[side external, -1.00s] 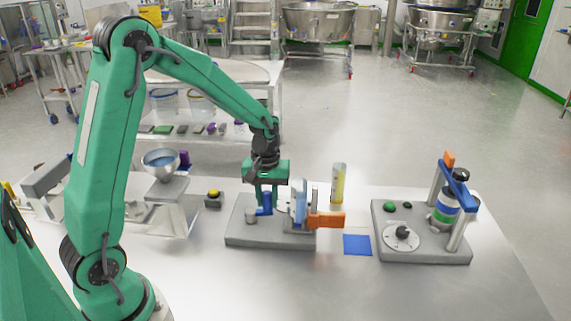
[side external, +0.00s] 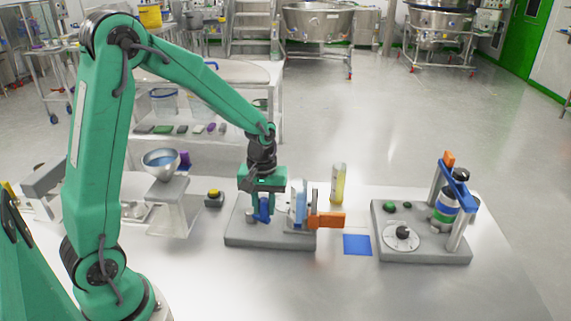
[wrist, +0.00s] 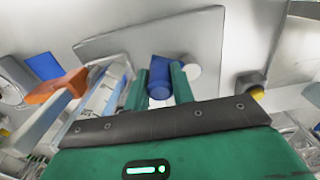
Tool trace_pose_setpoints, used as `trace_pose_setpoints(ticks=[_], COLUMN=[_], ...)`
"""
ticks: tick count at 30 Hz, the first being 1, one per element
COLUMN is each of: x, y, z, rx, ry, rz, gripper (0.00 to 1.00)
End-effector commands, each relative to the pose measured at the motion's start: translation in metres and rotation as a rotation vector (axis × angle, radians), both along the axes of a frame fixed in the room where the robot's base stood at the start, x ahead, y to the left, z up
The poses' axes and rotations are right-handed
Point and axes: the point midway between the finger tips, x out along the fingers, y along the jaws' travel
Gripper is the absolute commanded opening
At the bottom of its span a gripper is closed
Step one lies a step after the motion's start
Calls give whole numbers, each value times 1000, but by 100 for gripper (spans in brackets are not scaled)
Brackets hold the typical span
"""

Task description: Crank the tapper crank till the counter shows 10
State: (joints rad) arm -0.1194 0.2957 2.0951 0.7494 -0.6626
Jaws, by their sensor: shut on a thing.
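The tapper stands on a grey base plate (side external: 270,240) at mid-table, with upright clear and blue parts and an orange piece (side external: 327,220) on its right. Its crank has a blue handle (side external: 263,210). My gripper (side external: 262,200) reaches down from above and is shut on this handle. In the wrist view the blue handle (wrist: 160,78) sits between the two green fingers (wrist: 159,88), over the grey plate. The crank's arm is mostly hidden by the handle and gripper. I cannot make out a counter reading in either view.
A cylinder with yellow contents (side external: 338,184) stands behind the tapper. A blue square (side external: 357,245) lies to its right, then a second grey-based device (side external: 420,255). A yellow button box (side external: 214,199) and a steel bowl (side external: 161,163) are to the left. The front table is clear.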

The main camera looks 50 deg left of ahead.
Motion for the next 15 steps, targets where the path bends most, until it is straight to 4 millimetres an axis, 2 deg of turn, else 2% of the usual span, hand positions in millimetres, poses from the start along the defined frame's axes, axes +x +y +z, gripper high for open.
trace_pose_setpoints(ticks=[6,15], x=[-13,-14], y=[-1,-2], z=[-1,0], rx=[-1,-1], ry=[6,4], rz=[7,6], gripper=[10,10])
